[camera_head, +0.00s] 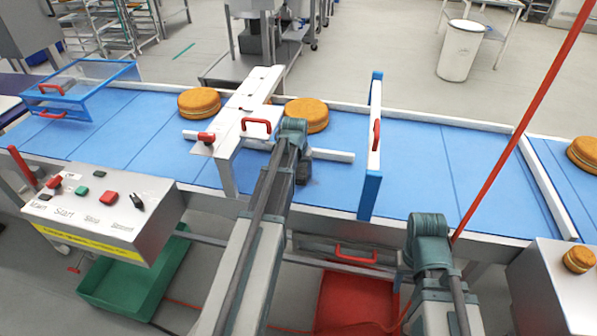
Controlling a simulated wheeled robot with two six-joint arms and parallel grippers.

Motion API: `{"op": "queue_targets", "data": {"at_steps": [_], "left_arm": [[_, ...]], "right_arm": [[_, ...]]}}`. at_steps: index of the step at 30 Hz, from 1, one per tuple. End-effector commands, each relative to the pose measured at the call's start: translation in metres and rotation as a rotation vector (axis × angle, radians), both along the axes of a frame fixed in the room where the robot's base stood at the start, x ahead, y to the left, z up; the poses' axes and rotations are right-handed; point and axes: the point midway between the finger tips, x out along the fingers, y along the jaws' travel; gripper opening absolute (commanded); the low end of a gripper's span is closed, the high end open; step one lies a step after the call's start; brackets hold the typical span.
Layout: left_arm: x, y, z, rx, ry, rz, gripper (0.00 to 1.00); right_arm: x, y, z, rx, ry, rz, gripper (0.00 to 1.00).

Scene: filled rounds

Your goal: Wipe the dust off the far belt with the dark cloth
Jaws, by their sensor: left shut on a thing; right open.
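The blue belt (415,170) runs across the view beyond my arms. My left arm reaches over its near half, and my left gripper (303,160) points down there, shut. The small dark thing (303,175) at its tip looks like the dark cloth, low at the belt surface; my wrist hides part of it. A faint greyish smudge (315,183) shows on the belt just beside it. My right gripper (428,238) is in front of the belt's near edge, away from the cloth, and empty; my wrist hides most of its fingers.
Filled rounds stand on the belt (199,102), (307,114), (585,153). A white bridge (240,120) with red handles and a blue-white gate (375,145) rise from it. A button box (105,212) stands front left. A green crate (130,285) and a red crate (350,300) sit below.

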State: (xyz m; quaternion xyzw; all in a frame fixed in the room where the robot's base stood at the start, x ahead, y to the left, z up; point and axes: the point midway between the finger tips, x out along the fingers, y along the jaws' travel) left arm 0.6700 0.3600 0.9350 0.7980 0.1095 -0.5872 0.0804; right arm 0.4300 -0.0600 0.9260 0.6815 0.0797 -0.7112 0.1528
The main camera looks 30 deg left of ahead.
Motion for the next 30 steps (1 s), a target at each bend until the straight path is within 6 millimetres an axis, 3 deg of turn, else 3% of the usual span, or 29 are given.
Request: {"op": "queue_targets", "data": {"at_steps": [15,23,30], "left_arm": [[0.035,0.009,-0.003,0.0,-0.001,0.0,0.22],[0.035,0.011,-0.003,0.001,-0.002,0.0,0.22],[0.031,0.027,-0.001,0.001,-0.001,0.002,0.22]], "right_arm": [[0.0,0.0,-0.003,0.0,0.0,0.0,0.5],[0.0,0.0,-0.003,0.0,0.0,0.0,0.5],[0.0,0.0,-0.001,0.0,0.0,0.0,0.5]]}}
